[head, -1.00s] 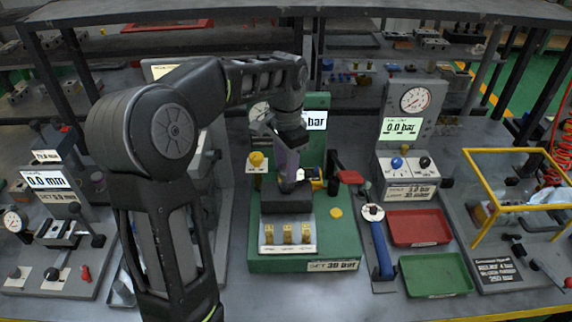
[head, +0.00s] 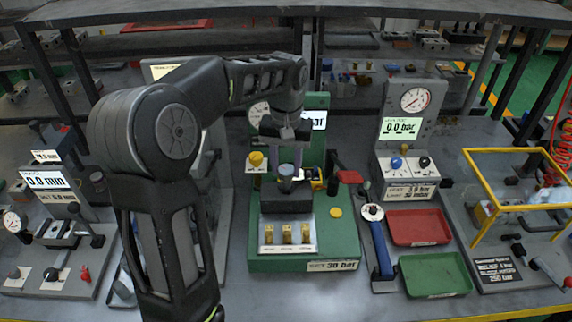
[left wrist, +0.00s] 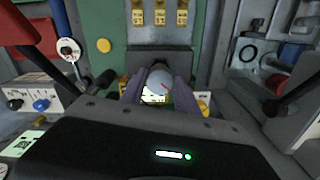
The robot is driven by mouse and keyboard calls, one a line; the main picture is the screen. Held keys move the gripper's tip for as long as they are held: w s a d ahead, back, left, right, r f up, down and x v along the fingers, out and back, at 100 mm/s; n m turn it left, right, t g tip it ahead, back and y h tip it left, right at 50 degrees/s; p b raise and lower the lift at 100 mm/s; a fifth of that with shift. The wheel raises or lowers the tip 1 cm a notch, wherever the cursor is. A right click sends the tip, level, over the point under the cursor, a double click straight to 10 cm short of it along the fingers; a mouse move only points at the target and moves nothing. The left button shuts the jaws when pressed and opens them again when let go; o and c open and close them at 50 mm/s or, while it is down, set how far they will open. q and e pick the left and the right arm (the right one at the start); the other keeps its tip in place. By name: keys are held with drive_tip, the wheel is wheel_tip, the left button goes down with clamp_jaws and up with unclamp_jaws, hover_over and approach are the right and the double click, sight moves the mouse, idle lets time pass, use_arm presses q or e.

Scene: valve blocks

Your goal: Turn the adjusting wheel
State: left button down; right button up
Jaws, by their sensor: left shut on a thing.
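The adjusting wheel (head: 287,171) is a small grey round knob on top of a dark block (head: 286,200) on the green valve stand (head: 262,263). My left gripper (head: 287,167) comes down from above and is shut on the wheel, with one purple finger on each side. Its fingers also show in the left wrist view (left wrist: 159,88). My right gripper is not in view.
Three brass pieces (head: 287,234) stand in front of the block, above a "30 bar" label. A red-handled lever (head: 349,177) and a blue-handled tool (head: 381,245) are to the right. Red (head: 418,243) and green (head: 435,293) trays lie further right. A yellow frame (head: 475,232) stands at far right.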

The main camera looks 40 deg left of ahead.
sight(286, 170)
use_arm(q)
drive_tip(key=shift+n, duration=0.3)
drive_tip(key=c, duration=0.9)
unclamp_jaws()
drive_tip(key=shift+r, duration=0.1)
wheel_tip(286, 170, up, 8)
drive_tip(key=shift+f+p, duration=0.15)
drive_tip(key=shift+p, duration=0.35)
drive_tip(key=shift+f, duration=0.1)
